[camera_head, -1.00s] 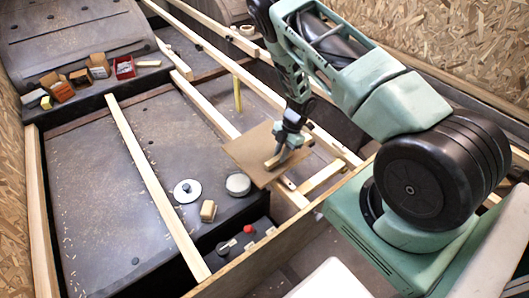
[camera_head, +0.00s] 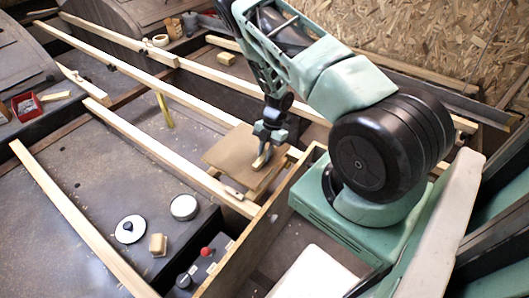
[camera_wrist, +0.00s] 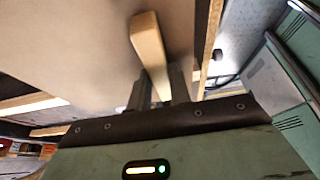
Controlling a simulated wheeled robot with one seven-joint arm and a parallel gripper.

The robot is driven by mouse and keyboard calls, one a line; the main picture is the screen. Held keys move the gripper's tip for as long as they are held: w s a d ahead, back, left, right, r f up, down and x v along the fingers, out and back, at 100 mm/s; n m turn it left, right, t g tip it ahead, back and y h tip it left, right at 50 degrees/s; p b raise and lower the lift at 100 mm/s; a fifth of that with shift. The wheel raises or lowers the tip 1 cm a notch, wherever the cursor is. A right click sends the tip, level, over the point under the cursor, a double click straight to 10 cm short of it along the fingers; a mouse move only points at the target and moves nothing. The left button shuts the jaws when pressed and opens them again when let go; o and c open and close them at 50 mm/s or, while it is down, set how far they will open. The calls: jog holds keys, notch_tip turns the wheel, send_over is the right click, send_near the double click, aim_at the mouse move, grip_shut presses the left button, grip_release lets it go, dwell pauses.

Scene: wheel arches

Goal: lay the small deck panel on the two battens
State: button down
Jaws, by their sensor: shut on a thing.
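The small deck panel (camera_head: 225,147) is a flat brown square with a pale wooden grip block (camera_head: 261,160) on top. My gripper (camera_head: 265,150) is shut on that block, pointing down over the panel. In the wrist view the panel (camera_wrist: 70,45) fills the upper left, and the fingers (camera_wrist: 160,88) close on the block (camera_wrist: 149,45). One long pale batten (camera_head: 155,145) runs under or past the panel's left side. Another batten (camera_head: 150,72) runs behind it towards the panel's far edge. The panel hides parts of both; I cannot tell whether it touches them.
A plywood wall (camera_head: 262,222) stands just in front of the panel. A white round lid (camera_head: 130,229), a round tin (camera_head: 184,207), a wooden block (camera_head: 158,244) and a box with a red knob (camera_head: 206,252) lie at lower left. A yellow upright (camera_head: 164,110) stands between the battens.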

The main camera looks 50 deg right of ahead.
aim_at(265, 163)
notch_tip(265, 163, down, 4)
jog(key=b, duration=0.4)
jog(key=shift+f, duration=1.2)
jog(key=c, duration=1.2)
grip_release()
jog(key=s+p+v, duration=0.1)
jog(key=p+v, duration=0.2)
jog(key=v, duration=1.4)
jog(key=shift+w+r, duration=0.2)
jog(key=shift+w, duration=0.3)
